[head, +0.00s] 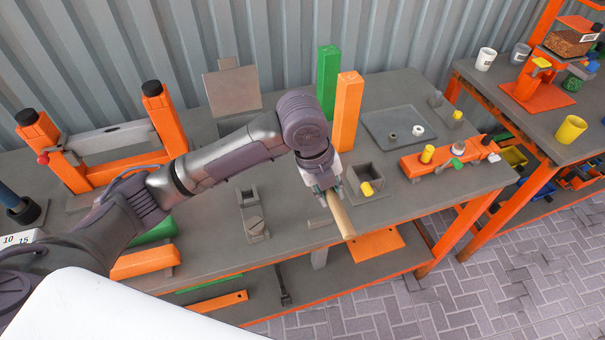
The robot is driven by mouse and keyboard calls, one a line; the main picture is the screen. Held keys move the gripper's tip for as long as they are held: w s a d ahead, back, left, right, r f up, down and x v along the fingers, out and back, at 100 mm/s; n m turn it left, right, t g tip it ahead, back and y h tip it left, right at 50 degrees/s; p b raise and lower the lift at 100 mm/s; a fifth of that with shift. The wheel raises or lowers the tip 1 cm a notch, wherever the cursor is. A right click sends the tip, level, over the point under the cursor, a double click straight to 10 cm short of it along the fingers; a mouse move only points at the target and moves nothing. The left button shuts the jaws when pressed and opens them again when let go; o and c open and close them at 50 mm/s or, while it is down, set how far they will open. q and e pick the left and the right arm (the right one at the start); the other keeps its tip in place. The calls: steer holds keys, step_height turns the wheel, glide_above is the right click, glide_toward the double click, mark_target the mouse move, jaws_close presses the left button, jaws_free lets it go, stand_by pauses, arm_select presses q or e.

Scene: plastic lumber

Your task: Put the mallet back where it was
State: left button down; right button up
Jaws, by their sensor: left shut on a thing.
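My left gripper (328,188) is shut on the mallet (342,217) over the front part of the grey workbench (290,228). A pale wooden handle shows below the fingers, slanting down to the right towards the bench's front edge. The mallet's head cannot be made out; the gripper hides part of the mallet. Whether the mallet touches the bench is unclear. My right gripper is not in view.
A grey square holder (364,170) and a yellow cylinder (367,188) are close right of the gripper. Green (327,80) and orange (347,108) posts stand behind. A grey fixture (251,214) lies left. An orange clamp block (440,160) is at right.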

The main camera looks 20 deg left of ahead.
arm_select(q)
steer(key=p, duration=0.2)
glide_above(312, 194)
steer(key=f, duration=0.5)
steer(key=shift+s+a+f, duration=0.3)
steer(key=shift+a+f, duration=0.05)
steer(key=shift+w+a+f, duration=0.1)
steer(key=shift+w+f, duration=0.05)
step_height(312, 194, down, 3)
steer(key=shift+f+p, duration=0.1)
steer(key=shift+p, duration=0.35)
steer(key=shift+f, duration=0.4)
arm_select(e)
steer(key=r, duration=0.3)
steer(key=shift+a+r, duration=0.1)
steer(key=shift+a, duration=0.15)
arm_select(q)
steer(key=shift+f, duration=0.1)
steer(key=c, duration=1)
jaws_free()
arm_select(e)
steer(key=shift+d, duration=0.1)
